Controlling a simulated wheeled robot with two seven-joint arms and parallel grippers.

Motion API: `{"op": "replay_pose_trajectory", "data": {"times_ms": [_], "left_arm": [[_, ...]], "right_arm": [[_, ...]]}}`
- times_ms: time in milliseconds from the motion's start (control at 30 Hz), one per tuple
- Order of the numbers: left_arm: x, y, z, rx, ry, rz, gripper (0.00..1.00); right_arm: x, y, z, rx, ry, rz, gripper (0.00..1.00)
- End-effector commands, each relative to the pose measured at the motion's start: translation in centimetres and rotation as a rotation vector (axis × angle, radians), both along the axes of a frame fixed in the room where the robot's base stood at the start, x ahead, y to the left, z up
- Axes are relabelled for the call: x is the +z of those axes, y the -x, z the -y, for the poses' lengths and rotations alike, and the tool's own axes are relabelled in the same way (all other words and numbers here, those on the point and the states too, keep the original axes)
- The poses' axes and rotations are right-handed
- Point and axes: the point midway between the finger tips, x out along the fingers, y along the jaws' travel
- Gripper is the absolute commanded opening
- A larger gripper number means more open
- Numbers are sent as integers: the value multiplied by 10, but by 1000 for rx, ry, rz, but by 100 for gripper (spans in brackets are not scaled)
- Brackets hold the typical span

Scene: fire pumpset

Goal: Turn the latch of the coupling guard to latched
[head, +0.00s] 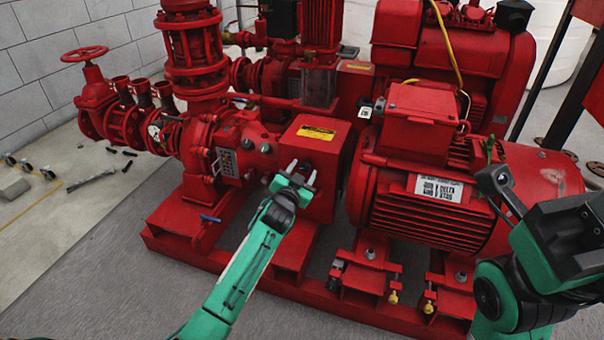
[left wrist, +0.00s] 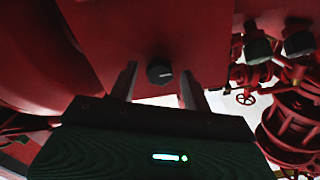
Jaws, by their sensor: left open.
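The coupling guard (head: 318,150) is a red box with a yellow label on top, in the middle of the head view between the pump and the motor. Its red face fills the upper middle of the left wrist view. The latch (left wrist: 159,72) shows there as a small round black knob with a pale mark on it. My left gripper (head: 302,173) is open in front of the guard's near face. In the left wrist view its two fingers (left wrist: 158,84) stand either side of the knob, with gaps on both sides. In the head view I cannot make out the knob.
The red motor (head: 440,195) stands just right of the guard. The pump with its pipes and a red handwheel (head: 84,54) is to the left. All sit on a red base frame (head: 290,265). My right arm (head: 560,255) is at the right edge. Floor in front is clear.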

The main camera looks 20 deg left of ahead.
Motion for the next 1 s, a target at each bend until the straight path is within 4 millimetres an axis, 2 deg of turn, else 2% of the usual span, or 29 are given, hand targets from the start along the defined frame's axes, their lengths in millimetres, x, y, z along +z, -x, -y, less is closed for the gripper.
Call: {"op": "replay_pose_trajectory", "data": {"times_ms": [67, 300, 667, 833, 1000], "left_arm": [[0, 0, 0, 0, 0, 0, 49], [0, 0, 0, 0, 0, 0, 4], [1, 1, 0, 1, -51, 0, 4], [3, 1, 0, 0, -146, 3, 4], [3, 1, 0, -1, -289, 6, 4]], "right_arm": [[0, 0, 0, 0, 0, 0, 36], [0, 0, 0, 0, 0, -1, 36], [5, 0, 0, -1, 0, 0, 36], [5, -1, -3, -3, 15, -12, 36], [-6, -4, -7, -6, 46, -47, 36]]}}
